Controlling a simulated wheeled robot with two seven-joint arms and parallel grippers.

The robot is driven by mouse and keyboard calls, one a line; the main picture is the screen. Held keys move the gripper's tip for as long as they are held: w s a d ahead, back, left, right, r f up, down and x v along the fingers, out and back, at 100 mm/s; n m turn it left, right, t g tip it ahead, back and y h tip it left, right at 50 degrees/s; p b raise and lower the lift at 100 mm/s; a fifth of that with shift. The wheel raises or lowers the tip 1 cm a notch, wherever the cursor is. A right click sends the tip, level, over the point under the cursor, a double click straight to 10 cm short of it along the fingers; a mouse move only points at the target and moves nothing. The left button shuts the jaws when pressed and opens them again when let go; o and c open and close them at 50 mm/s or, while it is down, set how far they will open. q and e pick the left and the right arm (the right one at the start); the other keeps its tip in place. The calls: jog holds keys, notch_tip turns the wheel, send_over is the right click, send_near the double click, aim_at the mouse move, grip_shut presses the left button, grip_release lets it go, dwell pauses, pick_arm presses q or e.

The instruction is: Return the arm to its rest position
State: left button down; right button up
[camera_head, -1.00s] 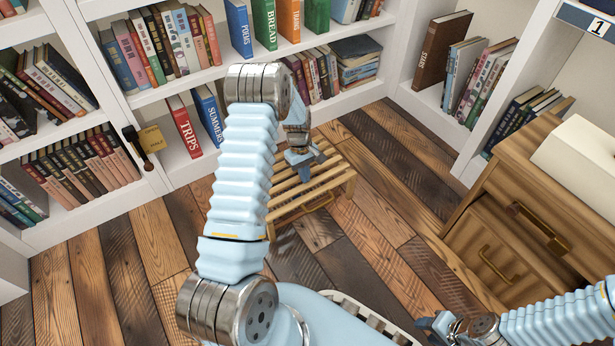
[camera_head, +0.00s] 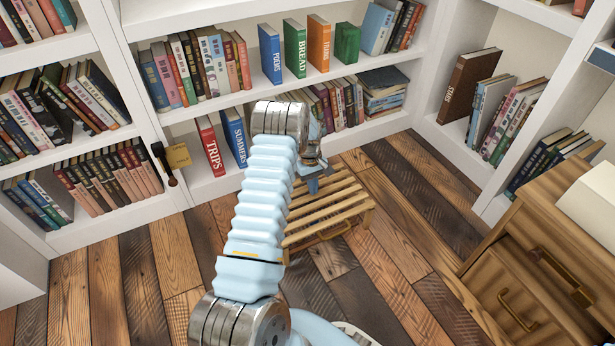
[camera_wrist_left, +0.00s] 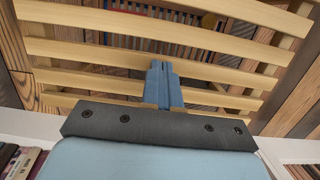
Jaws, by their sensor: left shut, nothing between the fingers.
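My left arm rises through the middle of the head view and bends at a metal joint. Its left gripper (camera_head: 313,184) is small and partly hidden behind the arm, in front of the lower shelf and over the slatted wooden stool (camera_head: 335,212). In the left wrist view the blue fingers (camera_wrist_left: 163,72) are together, with nothing held. They point at the pale slats (camera_wrist_left: 120,50), and I cannot tell the exact gap between them. My right gripper is out of view.
A white bookcase (camera_head: 200,110) stands behind, with upright books including the green BREAD book (camera_head: 294,48). The brown STARS book (camera_head: 466,88) leans at right. A wooden drawer cabinet (camera_head: 535,265) stands at lower right. Plank floor (camera_head: 400,225) between is clear.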

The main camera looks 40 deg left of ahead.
pick_arm(q)
jog(key=shift+w+a, duration=0.35)
jog(key=shift+a, duration=0.5)
jog(key=shift+w+a, duration=0.4)
jog(key=shift+a, duration=0.45)
jog(key=shift+w+a, duration=0.35)
jog(key=shift+a, duration=0.5)
jog(key=shift+r, duration=0.1)
